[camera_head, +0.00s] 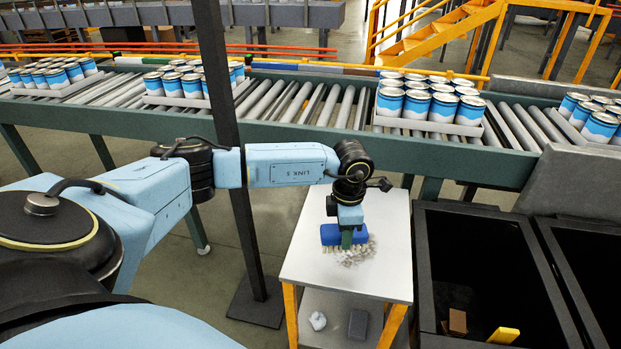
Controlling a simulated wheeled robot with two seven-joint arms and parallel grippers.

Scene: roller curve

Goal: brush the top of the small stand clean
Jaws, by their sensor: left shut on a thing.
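The small stand (318,272) has a white top and orange legs, and stands in front of the conveyor. My left arm reaches over it from the left. My left gripper (347,236) points down, shut on a brush with a blue block (330,234) and pale bristles (352,252). The bristles are at or close to the top, near its middle right; I cannot tell whether they touch. Pale grey bits or bristle tufts show around the brush, hard to tell apart. The rest of the white top looks bare. My right gripper is not in view.
A roller conveyor (290,102) with trays of blue and white cans (430,100) runs behind the stand. A dark post (228,120) stands at its left. Black bins (480,240) stand close at the right. A white lump (318,320) and grey block (358,324) lie on the lower shelf.

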